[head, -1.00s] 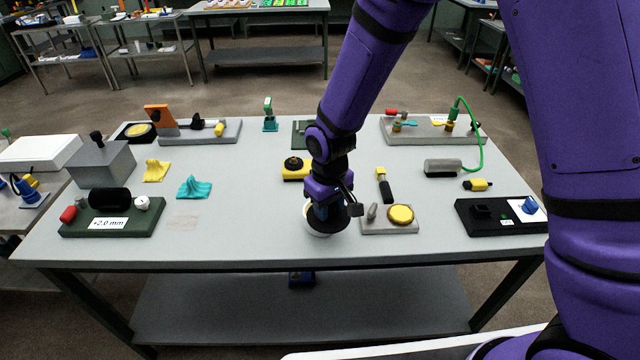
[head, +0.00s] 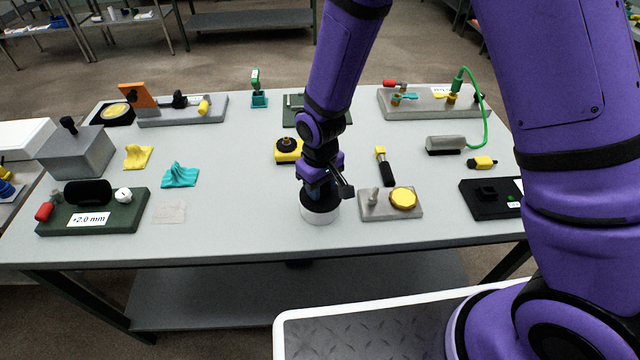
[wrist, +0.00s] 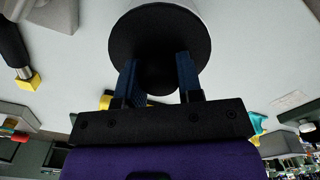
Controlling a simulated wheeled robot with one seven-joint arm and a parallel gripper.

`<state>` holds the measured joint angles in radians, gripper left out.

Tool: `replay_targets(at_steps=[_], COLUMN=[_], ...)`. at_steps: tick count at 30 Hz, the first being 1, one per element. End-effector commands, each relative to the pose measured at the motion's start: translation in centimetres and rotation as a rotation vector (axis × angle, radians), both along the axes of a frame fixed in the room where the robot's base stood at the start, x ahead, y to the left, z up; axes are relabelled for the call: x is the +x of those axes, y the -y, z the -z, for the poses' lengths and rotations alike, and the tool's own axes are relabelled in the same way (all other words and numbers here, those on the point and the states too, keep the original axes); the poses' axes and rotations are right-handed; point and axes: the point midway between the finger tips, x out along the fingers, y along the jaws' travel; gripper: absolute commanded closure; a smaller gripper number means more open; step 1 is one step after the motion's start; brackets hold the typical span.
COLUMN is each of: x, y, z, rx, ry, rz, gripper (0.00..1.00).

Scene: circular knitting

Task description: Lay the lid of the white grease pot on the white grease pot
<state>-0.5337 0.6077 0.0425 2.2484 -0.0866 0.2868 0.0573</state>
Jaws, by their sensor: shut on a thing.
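The white grease pot (head: 321,217) stands on the table near its front edge, and its white side shows below the lid. The black round lid (head: 320,203) is over the pot's top, looking level and roughly centred. I cannot tell whether it touches the rim all round. My gripper (head: 319,189) points down from above and is shut on the lid. In the wrist view, the lid (wrist: 155,35) is a dark disc with my blue fingers (wrist: 158,62) on either side of its middle grip. A little of the white pot (wrist: 200,6) shows beyond it.
A grey block with a yellow round cap (head: 403,199) stands close to the right of the pot. A yellow piece with a black knob (head: 288,150) is behind it. A translucent plate (head: 169,212) lies to the left, with clear table between.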

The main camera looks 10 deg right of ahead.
Motion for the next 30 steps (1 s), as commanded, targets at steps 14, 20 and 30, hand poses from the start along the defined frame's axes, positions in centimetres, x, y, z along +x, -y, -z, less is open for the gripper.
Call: replay_targets(at_steps=[14,20,30], x=[0.0,0.0,0.1], y=[0.0,0.0,-0.1], z=[0.5,0.3,-4.5], rx=[0.0,0.001,0.003], ry=[0.0,0.001,0.004], rz=[0.0,0.0,0.0], gripper=[0.41,0.41,0.41])
